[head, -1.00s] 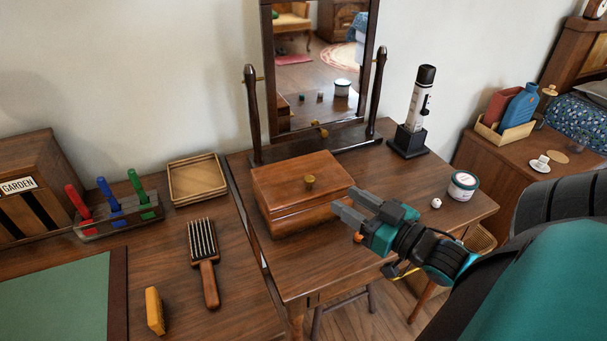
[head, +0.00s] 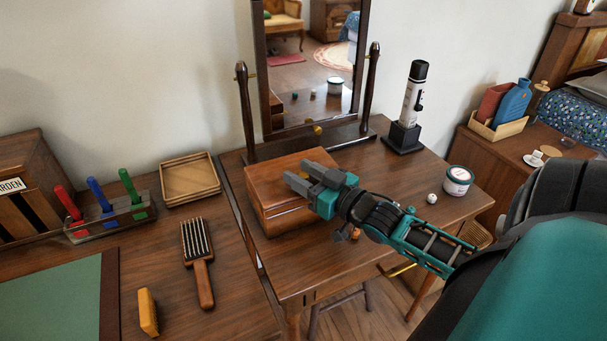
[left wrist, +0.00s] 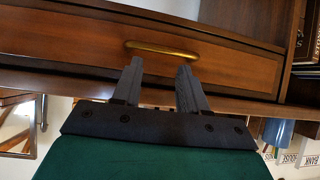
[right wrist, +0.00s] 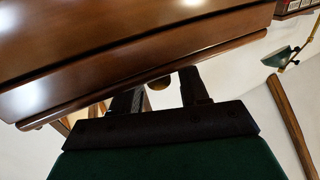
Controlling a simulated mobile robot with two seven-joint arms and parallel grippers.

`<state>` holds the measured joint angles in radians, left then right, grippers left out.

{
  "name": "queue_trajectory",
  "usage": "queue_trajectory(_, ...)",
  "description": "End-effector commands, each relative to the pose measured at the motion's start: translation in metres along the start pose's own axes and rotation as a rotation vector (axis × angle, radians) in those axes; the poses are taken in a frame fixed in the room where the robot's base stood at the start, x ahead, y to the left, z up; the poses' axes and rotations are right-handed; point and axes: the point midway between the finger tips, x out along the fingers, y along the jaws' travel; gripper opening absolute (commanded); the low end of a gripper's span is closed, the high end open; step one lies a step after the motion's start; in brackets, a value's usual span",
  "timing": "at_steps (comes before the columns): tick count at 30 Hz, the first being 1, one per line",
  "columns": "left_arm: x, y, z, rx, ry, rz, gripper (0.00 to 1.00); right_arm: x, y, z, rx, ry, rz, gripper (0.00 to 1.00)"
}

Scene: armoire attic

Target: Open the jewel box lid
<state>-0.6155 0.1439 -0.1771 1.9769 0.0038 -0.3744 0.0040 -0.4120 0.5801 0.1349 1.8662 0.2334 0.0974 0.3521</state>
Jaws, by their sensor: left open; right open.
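The jewel box (head: 270,205) is a reddish-brown wooden box on the dressing table, and its lid appears closed. In the right wrist view, polished wood of the box (right wrist: 130,40) fills the upper left.
A mirror stand (head: 320,140) rises behind the box. A flashlight in a black holder (head: 405,135), a tin (head: 457,181) and a small white ball (head: 432,198) stand to the right. A hairbrush (head: 199,265) and wooden tray (head: 190,180) lie on the left desk.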

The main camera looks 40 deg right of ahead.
Motion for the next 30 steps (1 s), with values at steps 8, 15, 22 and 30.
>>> queue_trajectory(8, 0.0003, -0.0005, 0.001, 0.0, -0.001, -0.001, 0.43, -0.0003, 0.0001, 0.0, 0.0, 0.0, 0.0, 0.3)
queue_trajectory(15, 0.0004, -0.0007, 0.0014, 0.001, -0.001, -0.001, 0.43, -0.0004, -0.0001, -0.0001, 0.0, 0.0, 0.0, 0.07)
queue_trajectory(22, 0.0004, -0.0009, 0.0016, 0.001, -0.001, -0.002, 0.43, -0.0004, -0.0003, -0.0001, 0.0, 0.0, -0.001, 0.0)
queue_trajectory(30, 0.0, -0.001, 0.0014, 0.001, -0.002, -0.002, 0.43, 0.0003, -0.0003, -0.0006, 0.001, -0.002, -0.001, 0.0)
